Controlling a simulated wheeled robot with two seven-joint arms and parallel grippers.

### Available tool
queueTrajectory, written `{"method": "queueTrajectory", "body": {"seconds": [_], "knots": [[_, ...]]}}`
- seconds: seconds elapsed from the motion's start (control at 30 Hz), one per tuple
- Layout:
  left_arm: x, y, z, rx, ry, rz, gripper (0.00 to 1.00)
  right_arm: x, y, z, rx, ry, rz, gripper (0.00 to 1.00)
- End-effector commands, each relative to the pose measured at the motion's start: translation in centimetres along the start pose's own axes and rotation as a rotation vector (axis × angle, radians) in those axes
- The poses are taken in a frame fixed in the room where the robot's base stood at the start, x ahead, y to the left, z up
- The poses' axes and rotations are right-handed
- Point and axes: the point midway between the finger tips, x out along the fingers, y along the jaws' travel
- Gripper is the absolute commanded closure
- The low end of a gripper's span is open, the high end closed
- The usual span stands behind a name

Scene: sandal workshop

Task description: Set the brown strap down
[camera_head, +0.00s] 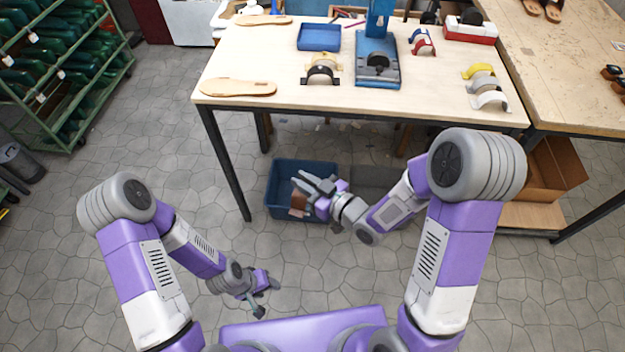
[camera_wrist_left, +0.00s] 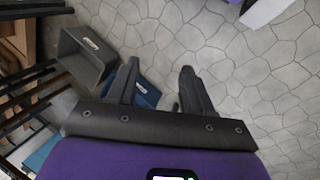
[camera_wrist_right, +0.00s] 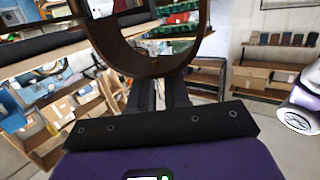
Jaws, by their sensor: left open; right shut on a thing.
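The brown strap shows in the right wrist view (camera_wrist_right: 143,66) as a curved band across the fingers. My right gripper (camera_wrist_right: 160,95) is shut on it. In the head view my right gripper (camera_head: 308,186) is over the blue bin (camera_head: 281,180) below the workbench, and a brown patch of the strap (camera_head: 298,202) shows beside the fingers. I cannot tell how high the strap is above the bin. My left gripper (camera_head: 268,298) is open and empty, low over the floor; its spread fingers show in the left wrist view (camera_wrist_left: 160,88).
The workbench (camera_head: 270,112) carries a sole (camera_head: 237,87), a blue tray (camera_head: 319,37), a blue press (camera_head: 378,65) and several coloured straps. A grey bin (camera_head: 372,178) stands right of the blue one. A green rack (camera_head: 60,100) is at left. The floor around my left gripper is clear.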

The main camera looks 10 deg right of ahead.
Motion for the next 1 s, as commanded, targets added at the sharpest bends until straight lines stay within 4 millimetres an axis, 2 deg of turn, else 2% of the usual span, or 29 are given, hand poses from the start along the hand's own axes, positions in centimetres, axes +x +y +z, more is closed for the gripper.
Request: {"method": "queueTrajectory", "body": {"seconds": [0.4,0.6,0.8,0.87,1.0], "knots": [[0.0,0.0,0.0,0.000,0.000,0.000,0.49,3.8,0.4,2.9,-0.040,-0.001,-0.259,1.00],[0.0,0.0,0.0,0.000,0.000,0.000,0.49,5.0,0.3,3.7,-0.052,0.001,-0.348,1.00],[0.3,0.0,-0.8,-0.037,-0.014,-0.004,0.19,5.3,0.3,4.0,-0.056,0.000,-0.372,1.00],[0.6,0.0,-1.6,-0.074,-0.030,-0.007,0.17,5.3,0.3,4.0,-0.056,0.000,-0.372,1.00],[1.2,0.4,-4.4,-0.217,-0.089,-0.011,0.17,5.2,0.3,3.9,-0.056,0.000,-0.371,1.00]]}}
